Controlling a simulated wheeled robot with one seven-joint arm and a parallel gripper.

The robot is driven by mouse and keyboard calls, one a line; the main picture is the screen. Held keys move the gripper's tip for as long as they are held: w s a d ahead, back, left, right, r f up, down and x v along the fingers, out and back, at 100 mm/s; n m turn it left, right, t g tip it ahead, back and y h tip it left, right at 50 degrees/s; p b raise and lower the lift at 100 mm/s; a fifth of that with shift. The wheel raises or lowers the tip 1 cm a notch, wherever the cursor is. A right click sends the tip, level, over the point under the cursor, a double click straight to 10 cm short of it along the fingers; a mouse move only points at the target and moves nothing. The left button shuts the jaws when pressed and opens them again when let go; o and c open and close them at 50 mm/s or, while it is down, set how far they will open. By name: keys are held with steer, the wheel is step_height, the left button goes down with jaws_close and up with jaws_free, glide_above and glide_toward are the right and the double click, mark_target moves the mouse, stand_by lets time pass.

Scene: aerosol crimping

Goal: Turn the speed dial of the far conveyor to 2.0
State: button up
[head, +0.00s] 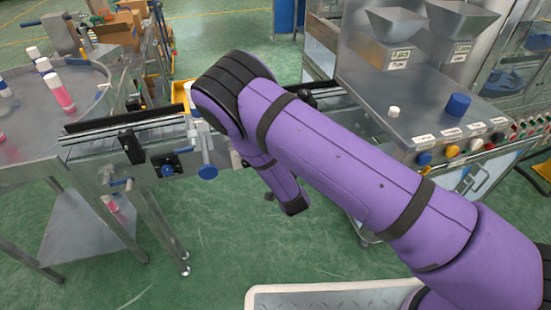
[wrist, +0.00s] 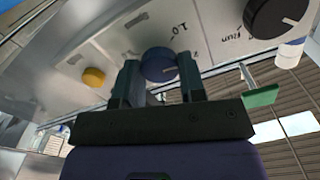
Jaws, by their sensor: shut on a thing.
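In the wrist view, a round blue dial (wrist: 158,64) sits on a pale metal panel (wrist: 110,42). The marking "1.0" is printed beside it, with more lettering to the right. My gripper (wrist: 160,78) has its two dark fingers on either side of the dial, shut on it. The dial's pointer is too unclear to read, and the fingers hide part of its rim. In the head view my purple arm covers the middle, and I cannot make out my gripper or this dial there.
In the wrist view, a black knob (wrist: 278,14) is at the upper right and a yellow button (wrist: 94,77) is left of the dial. In the head view, a conveyor (head: 115,130) stands left of my arm, and a machine with several coloured knobs (head: 440,100) stands to the right.

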steer(key=m, duration=0.4)
steer(key=shift+m, duration=0.3)
stand_by(0.3)
steer(key=o, duration=0.9)
steer(key=shift+s, duration=0.15)
steer(key=v, duration=1)
steer(key=shift+s+d, duration=0.1)
steer(key=shift+s, duration=0.2)
steer(key=shift+s, duration=0.1)
